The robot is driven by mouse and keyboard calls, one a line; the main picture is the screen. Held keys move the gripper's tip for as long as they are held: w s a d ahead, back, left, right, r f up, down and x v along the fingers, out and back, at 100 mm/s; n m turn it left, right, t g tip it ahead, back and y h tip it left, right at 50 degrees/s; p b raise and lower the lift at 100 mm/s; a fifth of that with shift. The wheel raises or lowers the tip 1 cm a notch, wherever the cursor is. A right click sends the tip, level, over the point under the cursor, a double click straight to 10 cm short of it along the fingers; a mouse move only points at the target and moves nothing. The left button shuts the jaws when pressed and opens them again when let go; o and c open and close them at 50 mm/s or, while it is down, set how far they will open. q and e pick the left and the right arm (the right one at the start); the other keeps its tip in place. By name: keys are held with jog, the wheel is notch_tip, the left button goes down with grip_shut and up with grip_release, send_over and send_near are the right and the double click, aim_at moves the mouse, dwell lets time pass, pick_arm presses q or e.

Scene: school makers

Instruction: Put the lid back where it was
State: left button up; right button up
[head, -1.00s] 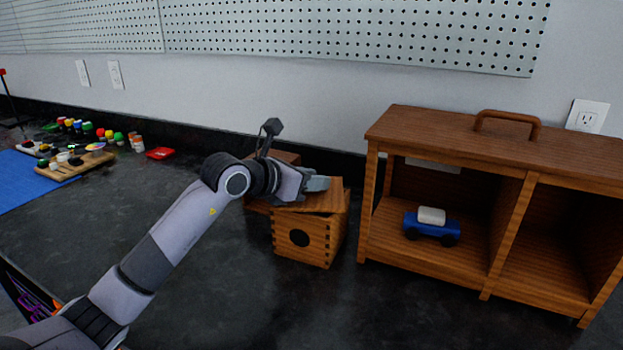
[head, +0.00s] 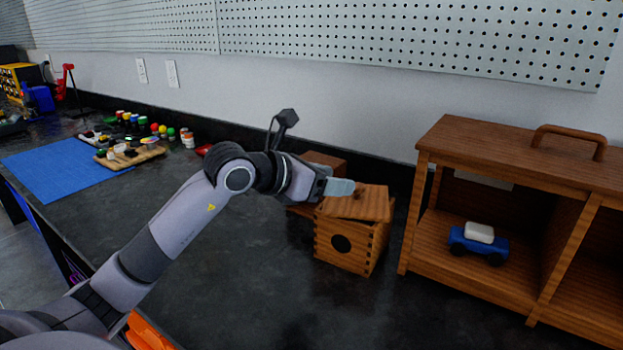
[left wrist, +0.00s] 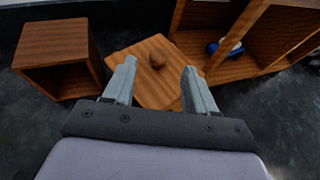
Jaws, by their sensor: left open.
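The wooden lid (head: 365,207) lies on top of the small wooden box (head: 328,246) with a dark round hole in its front. It looks slightly turned against the box's rim; I cannot tell whether it sits flush. My right gripper is not in view.
Another wooden box (head: 325,160) stands behind my left gripper. A wooden shelf unit (head: 480,148) with a blue toy car (head: 470,244) inside stands close on the right. Paints, a palette and a blue mat (head: 65,170) lie far left. The front counter is clear.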

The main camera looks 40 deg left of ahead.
pick_arm(q)
jog(key=shift+v, duration=2.35)
